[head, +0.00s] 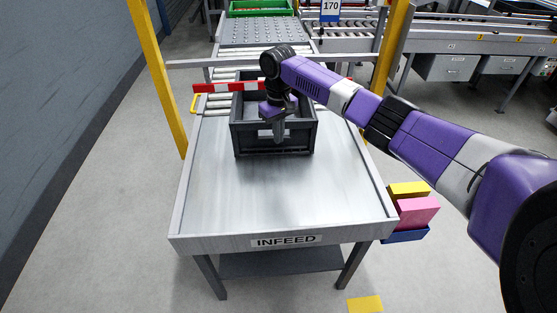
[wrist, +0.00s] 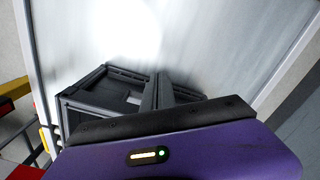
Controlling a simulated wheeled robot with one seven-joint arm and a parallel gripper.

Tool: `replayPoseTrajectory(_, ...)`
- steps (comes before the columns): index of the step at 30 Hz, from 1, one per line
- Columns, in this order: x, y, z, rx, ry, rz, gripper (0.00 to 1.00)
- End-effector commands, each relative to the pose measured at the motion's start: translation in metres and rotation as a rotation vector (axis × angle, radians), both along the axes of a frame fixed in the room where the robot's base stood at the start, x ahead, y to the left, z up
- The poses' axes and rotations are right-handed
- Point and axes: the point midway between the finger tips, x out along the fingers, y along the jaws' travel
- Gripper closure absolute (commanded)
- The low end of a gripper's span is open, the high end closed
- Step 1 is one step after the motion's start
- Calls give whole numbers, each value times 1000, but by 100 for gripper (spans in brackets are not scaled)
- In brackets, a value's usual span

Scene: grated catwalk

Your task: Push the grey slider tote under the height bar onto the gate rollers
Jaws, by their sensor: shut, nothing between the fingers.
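The dark grey slider tote (head: 246,143) sits upright at the far end of the infeed table (head: 255,195). Its rear part is close to the red-and-white height bar (head: 222,87), which crosses between two yellow posts; my arm hides part of the bar and tote. The gate rollers (head: 213,104) show behind, partly covered by the tote. My gripper (head: 278,138) is shut and empty, pointing down over the tote, its fingers overlapping the near wall. In the wrist view the tote's rim (wrist: 88,92) shows around my shut fingers (wrist: 158,82). I cannot tell if they touch it.
A yellow post (head: 157,78) stands left of the bar and another (head: 393,45) right. Beyond is a roller line with a green crate (head: 262,8) and a "170" sign (head: 330,8). Coloured boxes (head: 412,205) hang at the table's right side. The table's near half is clear.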

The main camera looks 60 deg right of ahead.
Motion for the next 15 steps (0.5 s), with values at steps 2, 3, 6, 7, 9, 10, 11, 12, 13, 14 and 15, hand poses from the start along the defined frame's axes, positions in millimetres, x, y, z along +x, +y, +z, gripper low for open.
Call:
replayPoseTrajectory(2, 0, 0, 0, 0, 0, 0, 100)
replayPoseTrajectory(3, 0, 0, 2, 0, 0, 0, 100)
replayPoseTrajectory(6, 0, 0, 11, 1, -1, 0, 100)
replayPoseTrajectory(7, 0, 0, 14, 1, -1, 0, 100)
replayPoseTrajectory(9, 0, 0, 22, 1, -2, 0, 100)
replayPoseTrajectory(10, 0, 0, 24, 1, -1, 0, 100)
replayPoseTrajectory(11, 0, 0, 27, 1, -1, 0, 100)
replayPoseTrajectory(12, 0, 0, 30, 0, 0, 0, 100)
replayPoseTrajectory(13, 0, 0, 33, 0, 0, 0, 100)
replayPoseTrajectory(14, 0, 0, 36, 1, 0, 0, 100)
replayPoseTrajectory(15, 0, 0, 39, 1, 0, 1, 100)
